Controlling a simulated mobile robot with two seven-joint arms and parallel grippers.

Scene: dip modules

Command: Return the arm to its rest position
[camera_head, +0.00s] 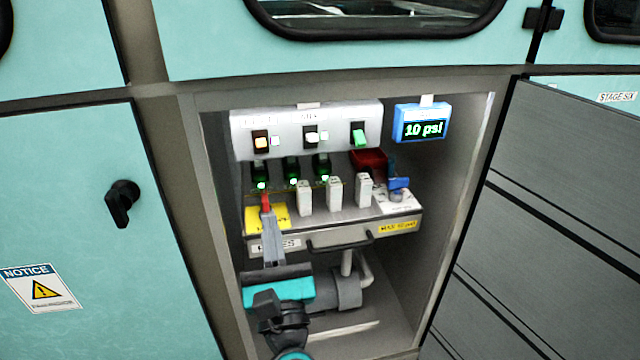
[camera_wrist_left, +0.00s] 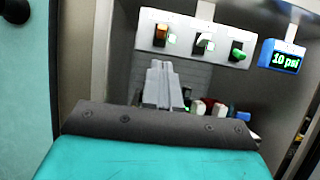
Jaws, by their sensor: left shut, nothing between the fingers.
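My left gripper (camera_head: 268,215) is in front of the open cabinet recess, pointing up toward the shelf with the modules. Its fingers are shut and hold nothing. In the left wrist view the closed fingers (camera_wrist_left: 161,85) stand below the switch panel. A red item (camera_head: 265,202) shows at the fingertips in the head view; I cannot tell whether they touch it. My left wrist (camera_head: 280,290) hides part of the lower recess. My right gripper is not in view.
A white switch panel (camera_head: 300,117) and a blue display (camera_head: 421,123) reading 10 psi hang above. Several white modules (camera_head: 334,194) stand on a grey drawer unit (camera_head: 350,226) with a handle. The cabinet's frame (camera_head: 200,200) borders the recess. A grey door (camera_head: 560,200) stands at right.

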